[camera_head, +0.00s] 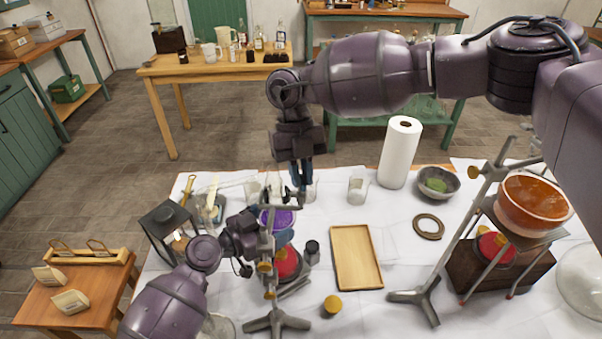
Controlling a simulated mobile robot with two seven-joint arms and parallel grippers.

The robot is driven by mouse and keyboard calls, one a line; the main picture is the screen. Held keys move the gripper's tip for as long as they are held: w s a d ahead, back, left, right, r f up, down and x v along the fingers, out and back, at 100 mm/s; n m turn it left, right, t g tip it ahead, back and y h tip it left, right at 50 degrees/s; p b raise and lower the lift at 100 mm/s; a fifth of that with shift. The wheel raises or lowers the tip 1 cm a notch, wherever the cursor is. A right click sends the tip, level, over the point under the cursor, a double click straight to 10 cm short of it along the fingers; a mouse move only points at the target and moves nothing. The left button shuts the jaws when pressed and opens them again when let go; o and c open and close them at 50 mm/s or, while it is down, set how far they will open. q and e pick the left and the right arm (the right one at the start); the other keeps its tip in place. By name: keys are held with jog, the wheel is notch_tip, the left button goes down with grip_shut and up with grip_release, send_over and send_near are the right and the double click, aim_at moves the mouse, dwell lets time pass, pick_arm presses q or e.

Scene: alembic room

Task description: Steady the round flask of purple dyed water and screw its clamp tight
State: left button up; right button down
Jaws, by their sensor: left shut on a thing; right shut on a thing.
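The round flask of purple dyed water (279,219) is held on a metal stand (277,322) at the front centre of the white-covered table. A red-topped thing (286,262) is below the flask. My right gripper (299,188) points down from above and is shut at the clamp (284,200) by the flask's neck. The fingertips and clamp screw are small and partly hidden, so their exact contact is unclear.
A wooden tray (356,257), a small dark jar (312,250) and a yellow-topped piece (332,304) lie right of the stand. A second stand (417,296) is near an orange-filled bowl (535,200). A paper roll (400,152) stands behind; a lantern (163,229) is left.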

jog(key=shift+m, duration=0.3)
jog(key=m+y, duration=0.1)
jog(key=m, duration=0.2)
jog(key=shift+d, duration=0.1)
jog(key=shift+m+y, duration=1)
jog(key=shift+m, duration=1)
jog(key=c, duration=1.2)
grip_release()
jog(key=shift+o, duration=0.2)
jog(key=v, duration=1.2)
